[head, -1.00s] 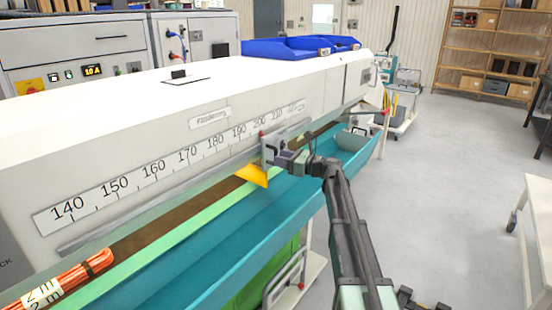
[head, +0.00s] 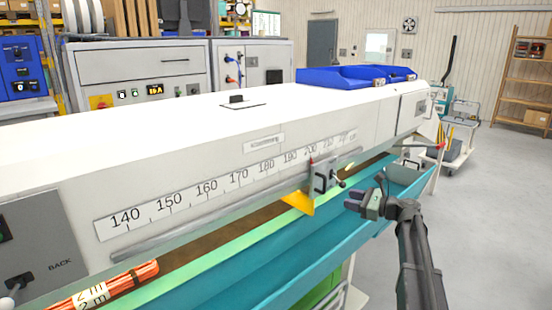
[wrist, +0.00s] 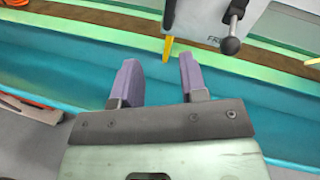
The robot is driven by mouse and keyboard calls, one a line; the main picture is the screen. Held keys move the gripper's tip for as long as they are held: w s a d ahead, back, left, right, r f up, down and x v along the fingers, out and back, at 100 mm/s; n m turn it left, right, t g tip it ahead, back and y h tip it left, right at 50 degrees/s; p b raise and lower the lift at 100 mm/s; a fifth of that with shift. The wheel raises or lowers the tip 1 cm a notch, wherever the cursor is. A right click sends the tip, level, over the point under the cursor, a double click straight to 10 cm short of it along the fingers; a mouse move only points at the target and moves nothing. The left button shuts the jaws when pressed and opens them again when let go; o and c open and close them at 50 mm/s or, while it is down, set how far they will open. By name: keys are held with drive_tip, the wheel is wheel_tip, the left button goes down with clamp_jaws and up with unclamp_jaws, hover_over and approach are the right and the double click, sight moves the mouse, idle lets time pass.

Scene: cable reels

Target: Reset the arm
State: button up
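My gripper (head: 364,203) is at the end of my arm on the right of the head view, just right of the stop block (head: 320,179) on the machine's scale rail. The wrist view shows the gripper (wrist: 157,68) with its two purple fingers apart and nothing between them. The stop block's grey plate (wrist: 205,18) and its black ball-ended lever (wrist: 231,38) are ahead of the fingers, with a visible gap. A yellow pointer (head: 298,203) hangs beside the block.
The long white machine (head: 230,130) with its number scale runs along the left. A teal trough (head: 265,272) lies below it and under my gripper. An orange cable bundle (head: 110,286) lies at the lower left. Open grey floor (head: 490,220) is on the right.

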drive_tip(key=s+a+f+n+g+h, duration=0.45)
drive_tip(key=s+n, duration=0.25)
drive_tip(key=s, duration=0.4)
drive_tip(key=s+a+f+n+g+h, duration=0.35)
drive_tip(key=s+f+n, duration=0.35)
drive_tip(key=s, duration=0.4)
drive_tip(key=s+a+f+n+g+h, duration=0.3)
drive_tip(key=s+a+f+n+h, duration=0.15)
drive_tip(key=s+n, duration=0.5)
drive_tip(key=a+r+p, duration=0.3)
drive_tip(key=r+p, duration=1.6)
drive_tip(key=shift+s+r+m, duration=0.3)
drive_tip(key=shift+r+m, duration=0.05)
drive_tip(key=shift+m, duration=0.1)
drive_tip(key=shift+a+h, duration=0.1)
drive_tip(key=shift+h, duration=0.15)
